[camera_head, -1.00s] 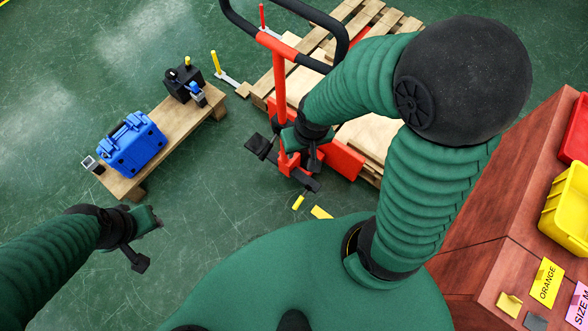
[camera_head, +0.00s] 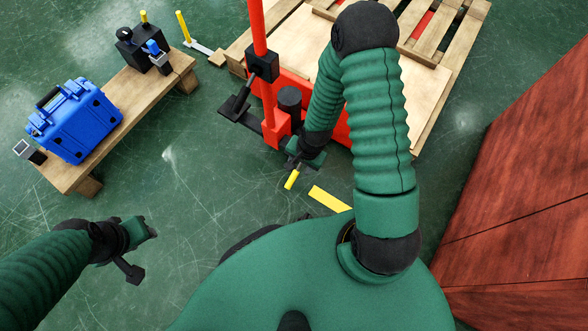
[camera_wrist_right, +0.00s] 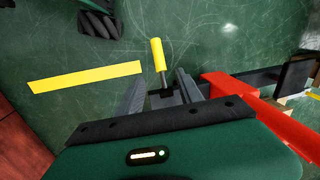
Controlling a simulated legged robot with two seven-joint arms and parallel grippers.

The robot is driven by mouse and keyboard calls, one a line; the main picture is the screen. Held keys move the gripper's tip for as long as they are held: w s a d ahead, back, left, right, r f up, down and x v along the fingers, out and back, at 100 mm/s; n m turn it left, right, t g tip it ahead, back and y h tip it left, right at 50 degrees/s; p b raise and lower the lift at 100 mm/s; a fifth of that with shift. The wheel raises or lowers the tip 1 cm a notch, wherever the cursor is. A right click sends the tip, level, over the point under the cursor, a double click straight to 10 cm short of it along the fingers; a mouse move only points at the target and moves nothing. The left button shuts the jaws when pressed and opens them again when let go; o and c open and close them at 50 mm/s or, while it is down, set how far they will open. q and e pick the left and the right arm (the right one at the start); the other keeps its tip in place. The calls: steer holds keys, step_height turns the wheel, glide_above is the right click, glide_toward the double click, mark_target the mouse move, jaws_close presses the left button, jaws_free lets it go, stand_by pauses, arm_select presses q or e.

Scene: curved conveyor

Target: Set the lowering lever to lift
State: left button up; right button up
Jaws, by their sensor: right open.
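The red pallet jack (camera_head: 266,90) stands at the pallet, with black parts on its upright mast. A short lever with a yellow grip (camera_head: 291,180) sticks out low at its near side. My right gripper (camera_head: 294,162) is open at the lever. In the right wrist view, the lever's yellow grip (camera_wrist_right: 158,53) projects past the open fingers (camera_wrist_right: 161,92), with its thin metal shaft running down between them. Contact cannot be told. The lever's base is partly hidden. My left gripper (camera_head: 146,250) is open and empty above the floor at lower left.
A wooden pallet (camera_head: 440,85) lies behind the jack. A low wooden bench (camera_head: 150,92) at left carries a blue case (camera_head: 75,118) and a black device (camera_head: 140,48). A yellow floor strip (camera_head: 330,198) lies near the lever. A reddish wooden structure (camera_head: 530,190) stands at right.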

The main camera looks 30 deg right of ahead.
steer(key=f+b, duration=0.2)
steer(key=f, duration=0.2)
steer(key=w+f+b, duration=0.1)
steer(key=f+b, duration=0.1)
steer(key=f, duration=0.2)
steer(key=a+f+b, duration=0.1)
steer(key=f+b, duration=0.1)
steer(key=f, duration=0.1)
steer(key=shift+w+f, duration=0.35)
steer(key=shift+f, duration=0.05)
jaws_close()
stand_by(0.6)
